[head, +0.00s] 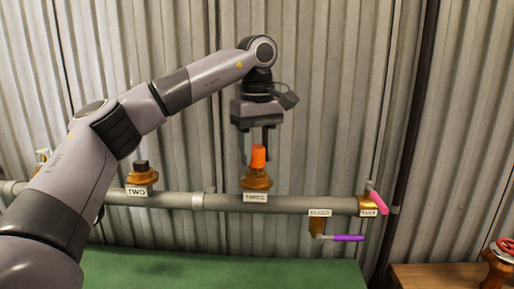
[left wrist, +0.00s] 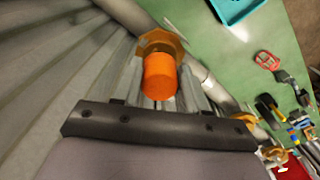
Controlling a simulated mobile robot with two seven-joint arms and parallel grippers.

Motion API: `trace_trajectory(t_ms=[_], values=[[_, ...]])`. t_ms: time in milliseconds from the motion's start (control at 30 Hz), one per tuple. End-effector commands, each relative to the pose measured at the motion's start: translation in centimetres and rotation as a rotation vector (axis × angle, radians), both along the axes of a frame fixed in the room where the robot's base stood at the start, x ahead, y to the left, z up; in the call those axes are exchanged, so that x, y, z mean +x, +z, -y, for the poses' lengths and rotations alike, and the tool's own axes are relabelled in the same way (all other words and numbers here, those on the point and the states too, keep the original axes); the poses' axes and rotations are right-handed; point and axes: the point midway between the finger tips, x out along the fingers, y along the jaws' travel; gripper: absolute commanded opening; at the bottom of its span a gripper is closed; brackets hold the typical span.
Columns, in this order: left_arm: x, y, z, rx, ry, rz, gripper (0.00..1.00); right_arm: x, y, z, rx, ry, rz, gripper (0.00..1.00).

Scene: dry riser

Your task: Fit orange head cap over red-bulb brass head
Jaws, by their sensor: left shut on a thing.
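My left gripper (head: 259,152) points down above the grey pipe, shut on the orange head cap (head: 258,158). The cap is upright, directly over a brass head (head: 257,180) on the pipe, above a tag that seems to read THREE. No gap shows between the cap and the brass, but I cannot tell how far the cap is down. In the left wrist view the orange cap (left wrist: 160,76) lies between the fingers, with the hexagonal brass (left wrist: 160,42) just beyond it. No red bulb shows; the cap hides whatever is inside it. My right gripper is not in view.
The pipe (head: 293,203) runs along a corrugated metal wall. Brass head TWO (head: 141,178) has a dark top. A pink lever (head: 377,202) and a purple lever (head: 346,238) are at right.

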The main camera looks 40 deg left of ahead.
Motion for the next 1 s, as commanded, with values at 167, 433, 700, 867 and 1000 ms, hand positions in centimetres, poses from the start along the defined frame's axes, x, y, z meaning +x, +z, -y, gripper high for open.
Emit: trace_trajectory(t_ms=[167,433,700,867,1000], values=[[0.0,-0.5,0.0,0.000,0.000,0.000,0.15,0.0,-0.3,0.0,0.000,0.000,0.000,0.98],[0.0,-1.2,0.0,0.000,0.000,0.001,0.15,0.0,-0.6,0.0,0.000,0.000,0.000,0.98],[0.0,-1.2,0.0,0.000,0.000,0.001,0.73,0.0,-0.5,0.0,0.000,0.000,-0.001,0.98],[0.0,-1.1,0.0,0.000,0.000,0.001,0.73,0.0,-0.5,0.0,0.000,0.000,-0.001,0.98],[0.1,0.0,0.1,0.000,-0.001,0.003,0.73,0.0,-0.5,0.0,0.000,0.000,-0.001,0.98]])
